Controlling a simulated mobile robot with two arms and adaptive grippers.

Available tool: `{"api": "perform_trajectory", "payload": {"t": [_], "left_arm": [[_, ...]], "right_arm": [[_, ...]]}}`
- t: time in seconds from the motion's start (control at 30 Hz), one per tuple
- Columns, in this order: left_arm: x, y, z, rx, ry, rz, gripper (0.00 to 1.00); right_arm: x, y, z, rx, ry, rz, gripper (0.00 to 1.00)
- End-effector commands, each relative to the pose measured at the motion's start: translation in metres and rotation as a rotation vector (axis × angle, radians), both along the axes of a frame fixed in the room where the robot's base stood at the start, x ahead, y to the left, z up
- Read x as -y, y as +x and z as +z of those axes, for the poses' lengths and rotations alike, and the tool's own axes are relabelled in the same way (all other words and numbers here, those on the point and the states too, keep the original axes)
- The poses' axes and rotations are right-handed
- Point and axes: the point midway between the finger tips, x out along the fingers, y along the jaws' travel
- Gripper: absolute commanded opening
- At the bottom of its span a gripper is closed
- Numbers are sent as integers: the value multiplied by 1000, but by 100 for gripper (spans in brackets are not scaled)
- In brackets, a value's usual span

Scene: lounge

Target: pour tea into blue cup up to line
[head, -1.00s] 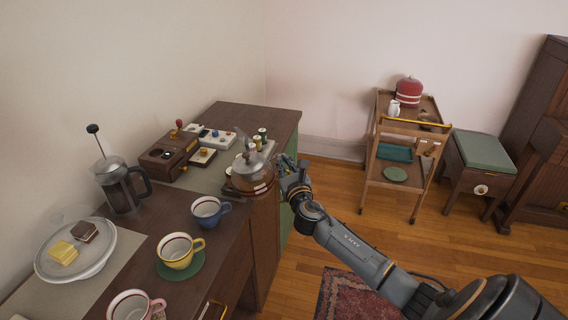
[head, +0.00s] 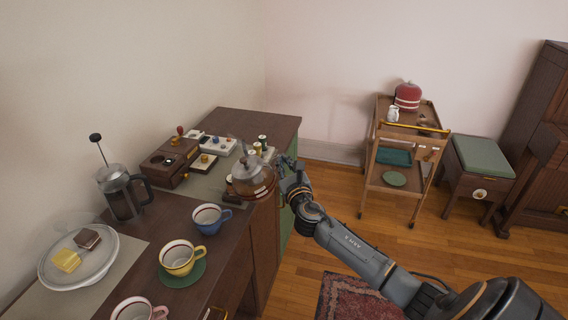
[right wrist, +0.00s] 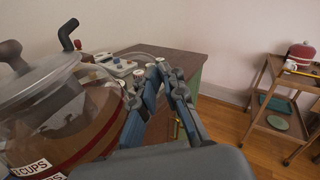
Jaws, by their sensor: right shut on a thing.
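The blue cup (head: 209,217) stands upright on the cabinet top, with a dark line inside near its rim. A clear glass teapot (head: 251,181) holding brown tea is just behind and right of it. My right gripper (head: 287,170) is shut on the teapot at its right side. In the right wrist view the teapot (right wrist: 60,115) fills the left, with a label reading "CUPS", and the gripper fingers (right wrist: 165,85) are close beside it. The teapot looks about upright; I cannot tell whether it touches the surface. My left gripper is not in view.
A yellow cup (head: 180,257) on a green saucer (head: 183,276) and a pink cup (head: 138,309) stand nearer. A French press (head: 121,196) and a domed cake plate (head: 78,262) are left. A wooden box (head: 168,160) and small jars stand behind. A trolley (head: 404,135) is far right.

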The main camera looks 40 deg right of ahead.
Motion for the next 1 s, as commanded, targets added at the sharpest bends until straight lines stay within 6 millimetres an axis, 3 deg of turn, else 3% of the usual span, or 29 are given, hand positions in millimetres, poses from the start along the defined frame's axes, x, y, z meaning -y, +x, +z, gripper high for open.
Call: {"api": "perform_trajectory", "payload": {"t": [0.6,1.0], "left_arm": [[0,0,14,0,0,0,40],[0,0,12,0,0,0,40]], "right_arm": [[-2,1,21,-9,-73,0,0],[-2,1,19,-9,-71,0,0]]}}
